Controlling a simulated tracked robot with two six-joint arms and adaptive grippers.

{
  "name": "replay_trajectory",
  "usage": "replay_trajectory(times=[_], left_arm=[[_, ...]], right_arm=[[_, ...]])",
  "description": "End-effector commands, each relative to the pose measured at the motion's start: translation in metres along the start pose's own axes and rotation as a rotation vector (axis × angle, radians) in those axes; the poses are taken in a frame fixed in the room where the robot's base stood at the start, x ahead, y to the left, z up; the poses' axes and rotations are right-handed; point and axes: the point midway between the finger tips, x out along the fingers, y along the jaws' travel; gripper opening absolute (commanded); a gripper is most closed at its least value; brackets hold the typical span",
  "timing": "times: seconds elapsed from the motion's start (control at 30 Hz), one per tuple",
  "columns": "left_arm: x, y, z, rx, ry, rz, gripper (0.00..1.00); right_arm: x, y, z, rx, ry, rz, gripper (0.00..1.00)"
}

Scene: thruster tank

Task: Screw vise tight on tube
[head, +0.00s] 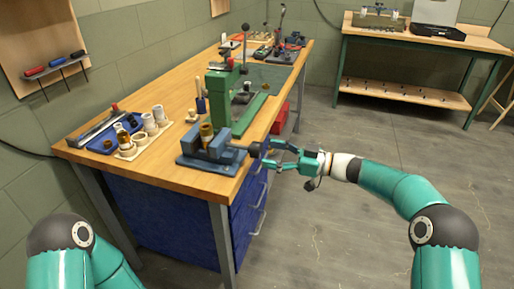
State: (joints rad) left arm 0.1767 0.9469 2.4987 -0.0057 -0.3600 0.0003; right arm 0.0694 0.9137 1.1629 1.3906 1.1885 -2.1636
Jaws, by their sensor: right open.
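The blue vise (196,163) stands on the near right corner of the wooden workbench. A brass-coloured tube (206,134) stands upright between its jaws; I cannot tell how firmly they press on it. The vise's screw end with a dark round knob (255,149) points right, past the bench edge. My right gripper (267,154) is open, its fingers pointing left at the knob. The fingertips are close to the knob; I cannot tell whether they touch it. Only part of my left arm shows at the lower left, and its gripper is out of view.
A green press (216,95) stands behind the vise. To its left are a cream rack (141,142) with pale cups and a blue tray (108,142). Blue drawers (250,208) sit under the bench. The floor to the right is clear, up to a second bench (400,92).

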Motion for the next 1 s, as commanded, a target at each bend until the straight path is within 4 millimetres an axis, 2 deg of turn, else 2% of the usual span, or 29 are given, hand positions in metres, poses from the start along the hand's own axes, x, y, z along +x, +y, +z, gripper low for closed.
replay_trajectory(times=[0.1, 0.3, 0.67, 0.77, 1.0], left_arm=[[-0.006, 0.002, 0.000, 0.000, 0.000, 0.000, 0.52], [-0.009, 0.003, 0.000, 0.000, 0.000, 0.000, 0.52], [-0.009, 0.003, 0.000, 0.000, 0.000, 0.000, 0.52], [-0.009, 0.003, 0.000, 0.000, 0.000, 0.000, 0.52], [-0.009, 0.003, 0.000, 0.000, 0.000, 0.000, 0.52]], right_arm=[[0.022, -0.001, -0.001, 0.001, 0.000, -0.002, 0.74], [0.042, 0.000, -0.001, 0.000, 0.000, 0.000, 0.74], [0.047, 0.000, 0.000, 0.000, 0.000, 0.001, 0.74], [0.047, 0.000, 0.000, 0.000, 0.000, 0.001, 0.60], [0.047, 0.000, 0.000, 0.000, 0.000, 0.001, 0.20]])
